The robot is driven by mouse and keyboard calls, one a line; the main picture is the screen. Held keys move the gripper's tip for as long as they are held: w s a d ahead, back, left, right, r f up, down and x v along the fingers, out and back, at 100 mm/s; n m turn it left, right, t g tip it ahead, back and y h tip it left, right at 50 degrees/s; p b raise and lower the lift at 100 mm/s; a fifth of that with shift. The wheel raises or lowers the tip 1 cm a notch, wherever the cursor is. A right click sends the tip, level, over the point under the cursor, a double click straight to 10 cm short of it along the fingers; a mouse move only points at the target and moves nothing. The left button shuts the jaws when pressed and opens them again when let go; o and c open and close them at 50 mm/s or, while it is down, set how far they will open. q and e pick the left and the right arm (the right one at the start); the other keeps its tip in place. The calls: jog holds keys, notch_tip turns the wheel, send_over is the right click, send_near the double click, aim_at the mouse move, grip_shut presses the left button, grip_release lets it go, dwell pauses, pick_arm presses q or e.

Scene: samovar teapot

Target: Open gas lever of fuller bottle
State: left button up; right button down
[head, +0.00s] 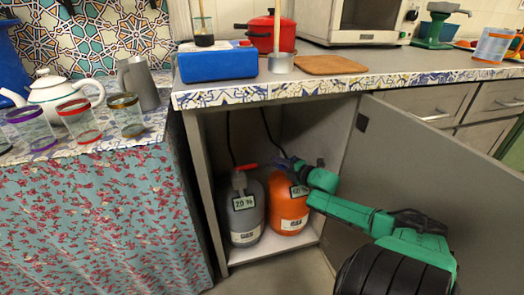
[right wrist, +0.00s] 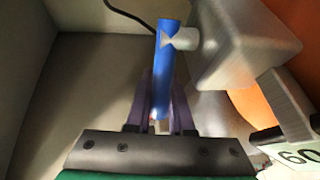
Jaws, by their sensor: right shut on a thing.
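Two gas bottles stand inside the open cabinet. The orange bottle (head: 288,208) is on the right, and its tag (right wrist: 292,153) shows "60" in the right wrist view. The grey bottle (head: 247,212) on the left has a tag reading 20 % and a red lever (head: 246,166). My right gripper (head: 284,163) reaches to the top of the orange bottle. In the right wrist view its fingers are shut on the blue lever (right wrist: 165,52), which joins a grey valve (right wrist: 240,45). The lower end of the lever is between the fingers. My left gripper is out of view.
The cabinet door (head: 430,185) hangs open on the right, behind my right arm. The cabinet's left side wall (head: 198,185) is close to the grey bottle. Black hoses (head: 230,140) run up behind the bottles. The countertop (head: 345,80) overhangs the opening.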

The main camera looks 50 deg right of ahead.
jog(key=shift+s+a+n+y, duration=0.1)
jog(key=shift+s+n+y, duration=0.1)
jog(key=shift+n+y, duration=0.25)
jog(key=shift+y, duration=0.25)
jog(key=c, duration=0.8)
grip_release()
